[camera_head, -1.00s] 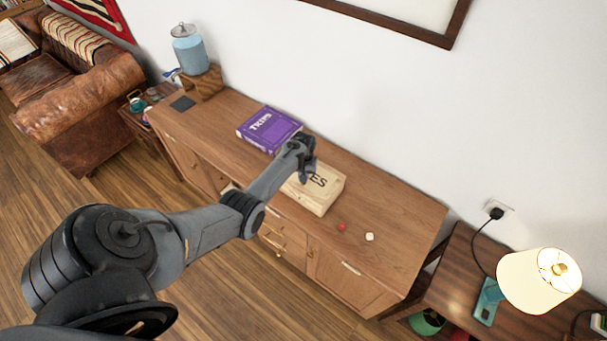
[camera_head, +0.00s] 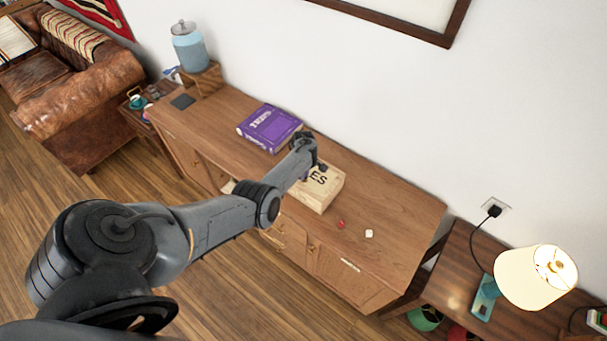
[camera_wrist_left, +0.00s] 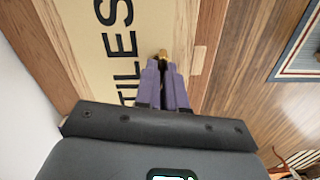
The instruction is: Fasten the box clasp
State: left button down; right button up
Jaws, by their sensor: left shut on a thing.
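The pale wooden box (camera_head: 325,189) with dark lettering lies on the sideboard, and its lid looks closed. In the left wrist view, the box (camera_wrist_left: 122,75) shows "TILES" lettering on its face. The small brass clasp (camera_wrist_left: 163,54) is at the tips of my left gripper (camera_wrist_left: 164,68), by the edge of the box. The purple fingers are close together, shut on the clasp, and hide most of it. In the head view my left gripper (camera_head: 314,172) is over the box's left part, mostly hidden by its own wrist. My right gripper is in neither view.
A purple game box (camera_head: 268,129) lies left of the wooden box on the sideboard (camera_head: 395,215). A red die (camera_head: 341,224) and a white die (camera_head: 369,233) lie to the right. The sideboard's right end is clear. A lamp (camera_head: 537,277) stands farther right.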

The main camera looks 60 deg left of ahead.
pick_arm(q)
jog(key=shift+n, duration=1.1)
jog(key=c, duration=1.2)
grip_release()
jog(key=shift+r, duration=0.55)
jog(key=shift+r+p, duration=1.3)
jog(key=shift+r, duration=3.5)
